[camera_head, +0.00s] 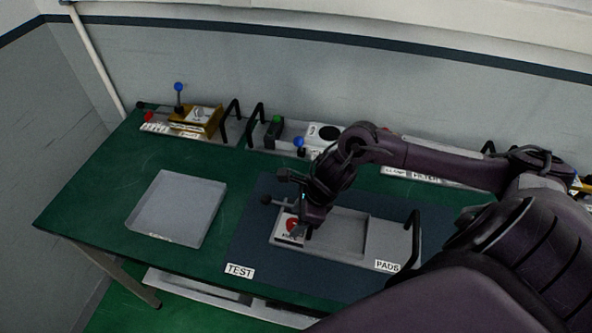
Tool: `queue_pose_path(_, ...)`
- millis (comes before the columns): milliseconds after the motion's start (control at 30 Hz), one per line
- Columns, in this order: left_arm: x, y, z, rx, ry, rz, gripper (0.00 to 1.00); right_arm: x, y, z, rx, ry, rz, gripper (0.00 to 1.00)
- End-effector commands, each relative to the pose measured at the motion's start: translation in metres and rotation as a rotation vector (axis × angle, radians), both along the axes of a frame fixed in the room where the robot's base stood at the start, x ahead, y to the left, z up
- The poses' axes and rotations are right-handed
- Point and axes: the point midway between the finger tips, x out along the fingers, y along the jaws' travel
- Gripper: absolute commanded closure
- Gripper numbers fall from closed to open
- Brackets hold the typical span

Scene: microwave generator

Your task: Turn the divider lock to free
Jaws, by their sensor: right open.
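My right gripper (304,225) reaches down from the right over a grey unit (345,232) on the dark blue mat. Its fingertips are close beside a red knob (293,224) on a white plate at the unit's left end. The gripper partly hides this end, so I cannot tell whether it touches the knob. The gripper is open. No readable label names the divider lock, so I cannot tell for sure which control it is or how it is set. My left gripper is not in view.
A grey tray (176,207) lies on the green table at left. At the back stand a gold unit with a blue-knobbed lever (178,88) and a unit with a green block (274,128) and a blue knob (299,142). Black handles stick up. The front left table is clear.

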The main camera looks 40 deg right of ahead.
Motion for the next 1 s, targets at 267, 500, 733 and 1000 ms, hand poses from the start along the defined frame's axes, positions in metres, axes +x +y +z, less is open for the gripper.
queue_pose_path(267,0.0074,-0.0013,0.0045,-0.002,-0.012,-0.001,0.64,0.0027,0.0043,-0.0122,-0.001,0.001,0.0,0.48)
queue_pose_path(500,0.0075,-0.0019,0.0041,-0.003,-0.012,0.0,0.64,0.0027,0.0042,-0.0122,-0.001,0.0,0.0,0.56)
queue_pose_path(733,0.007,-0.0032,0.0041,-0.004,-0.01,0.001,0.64,0.0027,0.0041,-0.012,-0.001,0.0,0.0,0.86)
queue_pose_path(1000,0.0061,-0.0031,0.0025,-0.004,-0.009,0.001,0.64,0.0025,0.0042,-0.0124,-0.002,-0.001,-0.015,0.93)
